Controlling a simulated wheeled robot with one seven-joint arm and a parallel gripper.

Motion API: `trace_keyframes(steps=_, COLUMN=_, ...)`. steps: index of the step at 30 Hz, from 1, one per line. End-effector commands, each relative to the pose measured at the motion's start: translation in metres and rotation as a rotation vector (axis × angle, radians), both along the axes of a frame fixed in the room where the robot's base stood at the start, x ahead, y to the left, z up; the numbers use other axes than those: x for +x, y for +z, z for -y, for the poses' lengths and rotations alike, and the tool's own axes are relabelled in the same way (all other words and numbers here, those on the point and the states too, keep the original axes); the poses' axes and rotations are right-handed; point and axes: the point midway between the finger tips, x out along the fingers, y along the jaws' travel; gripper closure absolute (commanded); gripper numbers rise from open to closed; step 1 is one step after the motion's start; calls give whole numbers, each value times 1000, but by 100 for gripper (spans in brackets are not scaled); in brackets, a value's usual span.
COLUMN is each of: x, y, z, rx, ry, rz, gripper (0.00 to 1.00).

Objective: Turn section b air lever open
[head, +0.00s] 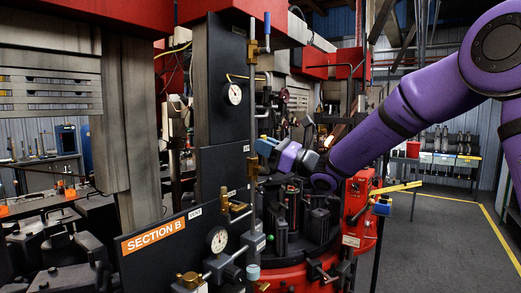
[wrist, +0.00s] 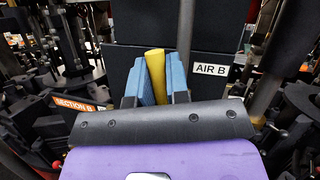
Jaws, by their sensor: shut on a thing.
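The section B air lever (wrist: 155,70) is a yellow handle next to the white AIR B label (wrist: 211,70) on a dark panel in the wrist view. My gripper (wrist: 157,80) has its two blue fingers closed on the lever, one on each side. The lever stands nearly upright between them in this view. In the head view my gripper (head: 265,147) reaches in from the right to the section B panel, beside a vertical pipe. There it mostly hides the lever, and the valve body cannot be made out.
An orange SECTION B sign (head: 156,237) marks the lower panel. Round gauges (head: 234,94) and brass valves (head: 187,280) sit close to the pipes. A red rotary base (head: 365,212) with dark moulds lies below my arm. Open floor (head: 445,245) is at the right.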

Motion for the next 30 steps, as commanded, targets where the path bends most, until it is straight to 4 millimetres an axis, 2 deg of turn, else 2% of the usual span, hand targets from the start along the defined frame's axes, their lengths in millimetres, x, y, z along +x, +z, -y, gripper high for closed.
trace_keyframes(steps=10, x=10, y=0, z=8, rx=97, ry=-1, rz=-130, gripper=100)
trace_keyframes(steps=28, x=12, y=-1, z=10, rx=121, ry=-2, rz=-159, gripper=100)
trace_keyframes(steps=29, x=12, y=-1, z=10, rx=120, ry=-2, rz=-160, gripper=80)
trace_keyframes(steps=30, x=12, y=0, z=10, rx=120, ry=-2, rz=-160, gripper=70)
